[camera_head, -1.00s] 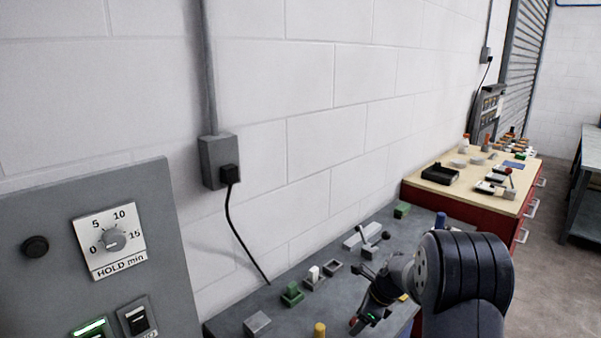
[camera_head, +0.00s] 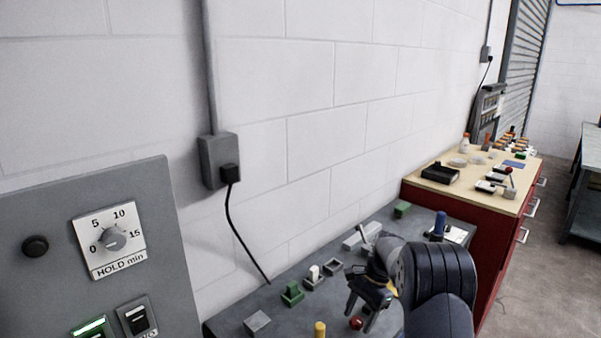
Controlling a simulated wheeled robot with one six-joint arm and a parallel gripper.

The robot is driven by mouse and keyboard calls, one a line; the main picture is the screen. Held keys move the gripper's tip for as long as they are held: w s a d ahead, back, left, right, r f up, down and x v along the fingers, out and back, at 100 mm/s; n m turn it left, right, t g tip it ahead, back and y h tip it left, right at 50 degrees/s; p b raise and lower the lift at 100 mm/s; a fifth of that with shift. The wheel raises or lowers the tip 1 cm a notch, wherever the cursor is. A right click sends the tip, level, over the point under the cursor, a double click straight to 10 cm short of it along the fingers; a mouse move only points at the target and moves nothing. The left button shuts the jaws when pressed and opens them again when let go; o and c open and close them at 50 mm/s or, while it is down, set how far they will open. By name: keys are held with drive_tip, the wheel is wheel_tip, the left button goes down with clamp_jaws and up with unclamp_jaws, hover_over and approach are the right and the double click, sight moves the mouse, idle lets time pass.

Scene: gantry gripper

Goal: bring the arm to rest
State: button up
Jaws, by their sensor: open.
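My gripper (camera_head: 360,308) is at the lower right of the head view, above the grey bench top (camera_head: 232,324). Its two fingers point down and to the left and stand apart, with nothing seen between them. A small red ball-like part (camera_head: 356,323) shows close to the fingertips; I cannot tell whether they touch it. My arm's dark links bend in from the lower right and hide part of the bench.
On the bench stand a green block in a holder (camera_head: 292,294), a white piece (camera_head: 314,273), a yellow cylinder (camera_head: 320,329) and a grey block (camera_head: 257,322). A control panel (camera_head: 60,220) is at left. A red cabinet (camera_head: 475,220) with a cluttered top stands behind.

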drive_tip(key=n, duration=0.2)
drive_tip(key=n+g+h, duration=0.1)
drive_tip(key=n, duration=0.2)
drive_tip(key=shift+w+a+h+p, duration=0.2)
drive_tip(key=shift+h+p, duration=0.1)
drive_tip(key=n+g+h, duration=0.1)
drive_tip(key=n, duration=0.2)
drive_tip(key=shift+a+n, duration=0.1)
drive_tip(key=shift+n, duration=0.3)
